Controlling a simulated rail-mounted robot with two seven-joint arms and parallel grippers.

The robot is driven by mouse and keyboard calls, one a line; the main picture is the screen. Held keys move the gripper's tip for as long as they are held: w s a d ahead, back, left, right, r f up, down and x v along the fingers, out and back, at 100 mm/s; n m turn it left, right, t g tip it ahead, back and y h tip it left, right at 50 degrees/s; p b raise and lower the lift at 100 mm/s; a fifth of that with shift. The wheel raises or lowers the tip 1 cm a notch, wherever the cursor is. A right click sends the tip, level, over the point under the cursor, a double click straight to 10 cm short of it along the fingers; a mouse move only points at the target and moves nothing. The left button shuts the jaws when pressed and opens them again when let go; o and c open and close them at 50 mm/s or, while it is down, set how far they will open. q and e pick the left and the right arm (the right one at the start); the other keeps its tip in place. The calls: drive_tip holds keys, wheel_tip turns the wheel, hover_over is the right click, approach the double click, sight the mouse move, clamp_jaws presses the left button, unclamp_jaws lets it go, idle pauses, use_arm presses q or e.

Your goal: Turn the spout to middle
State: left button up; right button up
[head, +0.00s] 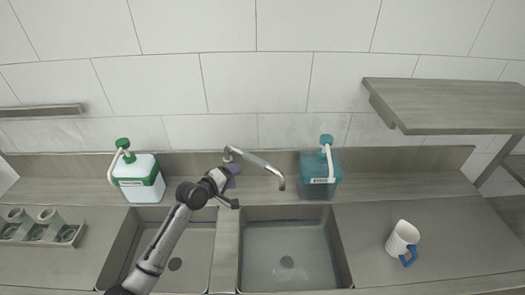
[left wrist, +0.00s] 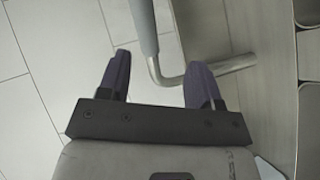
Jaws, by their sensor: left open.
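The metal spout (head: 258,163) rises behind the sink's divider. It slants to the right, with its bent tip over the right basin (head: 285,255). My left gripper (head: 232,172), with purple fingers, is at the spout's base end, just left of most of the pipe. In the left wrist view my left gripper (left wrist: 158,82) is open, with nothing clamped. The spout (left wrist: 146,35) appears in the gap between the fingers there and bends right behind the right finger. I cannot tell whether a finger touches it. My right gripper is not in view.
A green-topped white dispenser (head: 138,180) stands behind the left basin (head: 185,262), and a teal dispenser (head: 319,180) stands right of the spout. A white mug with a blue handle (head: 402,240) lies on the right counter. A cup rack (head: 70,236) is far left; a shelf (head: 450,98) overhangs the right.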

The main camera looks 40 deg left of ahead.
sight(257, 158)
use_arm(q)
drive_tip(key=w+n, duration=0.1)
drive_tip(key=w, duration=0.3)
drive_tip(key=w+f+n+b, duration=0.1)
drive_tip(key=w, duration=0.3)
drive_tip(key=w+n+t, duration=0.1)
drive_tip(key=w, duration=0.2)
drive_tip(key=shift+w+d+f+n+b, duration=0.15)
drive_tip(key=shift+w+d+n+b, duration=0.15)
drive_tip(key=shift+w, duration=0.1)
drive_tip(key=shift+w+f, duration=0.1)
drive_tip(key=shift+w, duration=0.65)
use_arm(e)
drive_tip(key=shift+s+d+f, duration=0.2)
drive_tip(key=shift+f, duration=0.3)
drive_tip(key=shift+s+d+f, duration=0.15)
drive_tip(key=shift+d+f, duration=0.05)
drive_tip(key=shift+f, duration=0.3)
use_arm(q)
drive_tip(key=shift+c, duration=0.3)
clamp_jaws()
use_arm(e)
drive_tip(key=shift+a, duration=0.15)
